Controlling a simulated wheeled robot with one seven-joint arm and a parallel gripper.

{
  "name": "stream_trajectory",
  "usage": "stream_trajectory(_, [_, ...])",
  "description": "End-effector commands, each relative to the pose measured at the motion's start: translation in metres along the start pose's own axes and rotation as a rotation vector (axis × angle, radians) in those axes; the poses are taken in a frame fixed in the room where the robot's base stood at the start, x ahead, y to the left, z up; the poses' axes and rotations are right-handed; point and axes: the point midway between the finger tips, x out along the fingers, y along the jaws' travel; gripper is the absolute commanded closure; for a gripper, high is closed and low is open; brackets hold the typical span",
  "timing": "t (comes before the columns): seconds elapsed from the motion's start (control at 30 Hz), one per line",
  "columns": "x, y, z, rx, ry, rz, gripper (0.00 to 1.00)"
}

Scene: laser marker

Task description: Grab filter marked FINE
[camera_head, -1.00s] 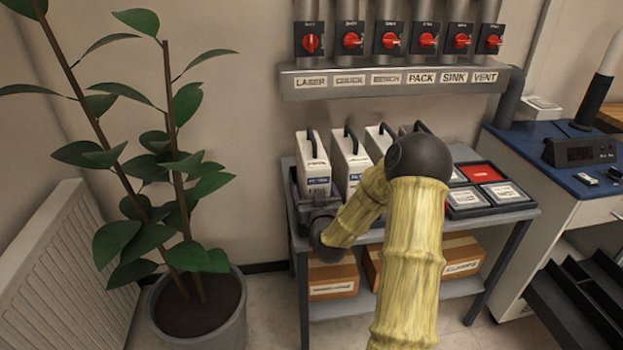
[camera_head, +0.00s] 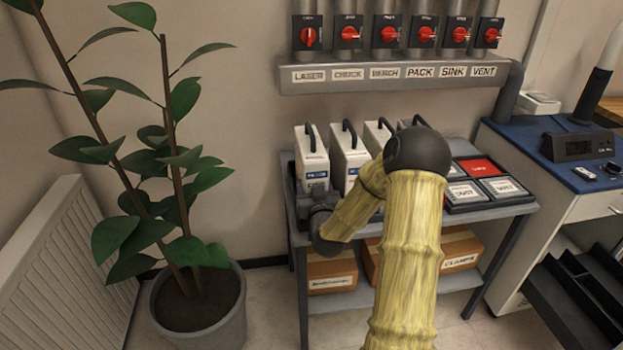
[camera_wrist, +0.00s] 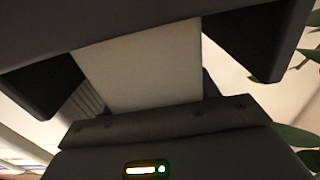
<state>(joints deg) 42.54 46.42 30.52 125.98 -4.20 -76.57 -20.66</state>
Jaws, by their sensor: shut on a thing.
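Several white box-shaped filters with dark handles stand in a row on the grey cart (camera_head: 500,212) in the head view. The leftmost filter (camera_head: 312,158) has a blue label too small to read. My gripper (camera_head: 318,200) is at its front, partly hidden by my own wrist. In the wrist view, a plain white face of a filter (camera_wrist: 140,65) fills the gap between the dark fingers of my gripper (camera_wrist: 158,85), which are shut on it. The second filter (camera_head: 346,160) stands just to the right. Filters farther right are partly hidden behind my arm. I cannot read FINE on any label.
A tray with a red piece (camera_head: 481,169) and labelled squares lies on the cart's right side. Cardboard boxes (camera_head: 332,272) sit on the lower shelf. A potted plant (camera_head: 200,305) stands at left, and a pipe rail (camera_head: 400,76) with red-knobbed switches hangs above.

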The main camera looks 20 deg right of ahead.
Motion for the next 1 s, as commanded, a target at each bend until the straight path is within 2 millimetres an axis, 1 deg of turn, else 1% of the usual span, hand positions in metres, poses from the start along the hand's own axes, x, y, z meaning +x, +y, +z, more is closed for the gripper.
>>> stream_trajectory(0.17, [0.001,0.000,-0.014,-0.002,0.008,-0.001,0.84])
stream_trajectory(0.23, [0.001,0.000,-0.023,-0.002,0.008,-0.001,0.84])
stream_trajectory(0.5, [0.000,0.000,-0.074,-0.004,0.010,0.000,0.84])
stream_trajectory(0.63, [0.000,0.000,-0.092,-0.002,0.008,0.000,0.84])
stream_trajectory(0.7, [0.000,0.000,-0.098,-0.002,0.007,0.000,0.84])
stream_trajectory(0.8, [0.000,0.000,-0.102,-0.001,0.005,0.000,0.84])
stream_trajectory(1.0, [0.000,0.000,-0.102,-0.001,0.005,0.000,0.84])
